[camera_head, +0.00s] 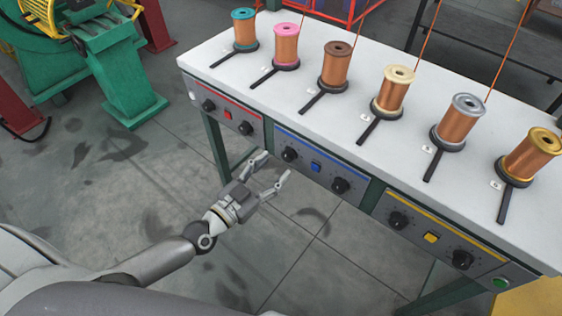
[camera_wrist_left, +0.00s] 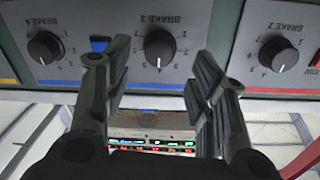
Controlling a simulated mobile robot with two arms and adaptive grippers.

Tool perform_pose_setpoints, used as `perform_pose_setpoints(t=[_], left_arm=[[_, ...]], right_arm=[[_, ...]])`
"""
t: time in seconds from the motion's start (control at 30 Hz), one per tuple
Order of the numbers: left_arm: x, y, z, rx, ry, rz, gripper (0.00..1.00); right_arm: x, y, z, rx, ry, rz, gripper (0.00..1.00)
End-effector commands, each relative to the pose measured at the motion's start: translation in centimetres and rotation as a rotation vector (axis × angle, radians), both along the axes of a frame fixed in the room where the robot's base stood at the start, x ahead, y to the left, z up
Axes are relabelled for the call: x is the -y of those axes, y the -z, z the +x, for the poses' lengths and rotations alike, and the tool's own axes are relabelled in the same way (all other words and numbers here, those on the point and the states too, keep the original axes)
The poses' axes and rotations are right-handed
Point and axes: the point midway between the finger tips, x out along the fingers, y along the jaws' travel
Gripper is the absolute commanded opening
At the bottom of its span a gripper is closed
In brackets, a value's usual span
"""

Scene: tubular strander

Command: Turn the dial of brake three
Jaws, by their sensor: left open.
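The dial of brake three (camera_head: 290,155) is the black round knob at the left of the blue-striped panel in the head view. In the left wrist view it appears upside down between my fingertips (camera_wrist_left: 159,47), under the label BRAKE 3. Its white mark points to the bottom of that picture; the number it meets is too small to read surely. My left gripper (camera_head: 274,166) is open and empty in front of the panel. In the left wrist view its two fingers (camera_wrist_left: 160,75) stand apart on either side of the dial, with no visible contact. My right gripper is not in view.
The brake four dial (camera_head: 340,185) and a blue button (camera_head: 315,167) are on the same panel. The brake two dial (camera_head: 245,128) is on the red-striped panel. Copper spools (camera_head: 335,68) stand on the white tabletop above. Open floor (camera_head: 290,245) lies in front.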

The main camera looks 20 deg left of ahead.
Motion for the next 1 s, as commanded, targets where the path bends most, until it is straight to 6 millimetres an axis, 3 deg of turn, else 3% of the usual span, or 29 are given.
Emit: perform_pose_setpoints(t=[0.23,0.63,1.0], left_arm=[[1.3,0.0,2.9,0.001,0.0,-0.001,0.52],[1.5,0.0,3.6,-0.001,0.002,0.001,0.52],[1.5,0.0,3.6,-0.001,0.001,0.0,0.06]], right_arm=[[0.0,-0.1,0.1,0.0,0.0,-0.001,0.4],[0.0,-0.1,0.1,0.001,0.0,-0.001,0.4],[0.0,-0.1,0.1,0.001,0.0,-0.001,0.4]])
